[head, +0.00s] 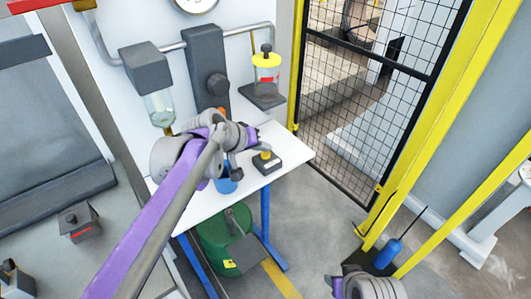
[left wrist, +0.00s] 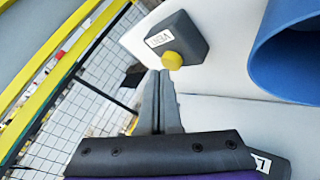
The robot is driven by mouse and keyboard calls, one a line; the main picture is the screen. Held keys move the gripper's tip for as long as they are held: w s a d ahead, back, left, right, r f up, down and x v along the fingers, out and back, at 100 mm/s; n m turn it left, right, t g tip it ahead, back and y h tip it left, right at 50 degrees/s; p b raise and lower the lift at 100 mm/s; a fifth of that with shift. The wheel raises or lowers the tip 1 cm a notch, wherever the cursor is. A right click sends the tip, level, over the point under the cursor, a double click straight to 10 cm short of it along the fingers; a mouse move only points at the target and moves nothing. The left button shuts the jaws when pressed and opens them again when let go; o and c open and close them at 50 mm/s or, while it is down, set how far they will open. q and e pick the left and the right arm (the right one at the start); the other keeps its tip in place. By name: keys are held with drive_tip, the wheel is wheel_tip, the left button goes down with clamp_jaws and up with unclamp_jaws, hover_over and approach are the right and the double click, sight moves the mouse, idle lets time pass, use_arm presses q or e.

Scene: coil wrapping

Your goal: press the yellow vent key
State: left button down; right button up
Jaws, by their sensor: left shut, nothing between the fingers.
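The yellow vent key (head: 266,155) is a round yellow button on a small dark box (head: 268,165) on the white table. In the left wrist view, the yellow key (left wrist: 173,60) sticks out from the box (left wrist: 183,35), which has a white label starting "VEN". My left gripper (head: 250,139) is over the table, just left of the key. In the left wrist view, my left gripper's fingers (left wrist: 161,74) are together and empty. Their tips lie right beside the key in the picture; I cannot tell whether they touch it.
A blue cup (head: 226,184) stands beside the box on the white table (head: 290,150); it is close on the right in the left wrist view (left wrist: 285,65). A yellow-lidded jar (head: 266,72) is on a bracket behind. A mesh fence (head: 345,90) is to the right.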

sight(263, 156)
use_arm(q)
drive_tip(key=shift+f, duration=0.5)
use_arm(e)
drive_tip(key=shift+s+f, duration=0.1)
drive_tip(key=shift+f, duration=0.2)
use_arm(q)
drive_tip(key=shift+r, duration=0.1)
use_arm(e)
drive_tip(key=shift+r, duration=0.1)
idle(0.4)
use_arm(q)
drive_tip(key=shift+r+p, duration=0.4)
drive_tip(key=shift+r, duration=0.4)
use_arm(e)
drive_tip(key=shift+w+r, duration=0.3)
drive_tip(key=shift+r, duration=0.45)
use_arm(q)
drive_tip(key=shift+r+p, duration=0.3)
drive_tip(key=shift+r, duration=0.25)
drive_tip(key=shift+r+p, duration=1.25)
drive_tip(key=shift+r, duration=0.8)
drive_tip(key=shift+w, duration=0.1)
use_arm(e)
drive_tip(key=r, duration=0.1)
drive_tip(key=w+r, duration=0.1)
drive_tip(key=r, duration=0.2)
drive_tip(key=shift+w, duration=0.3)
use_arm(q)
drive_tip(key=shift+f, duration=0.1)
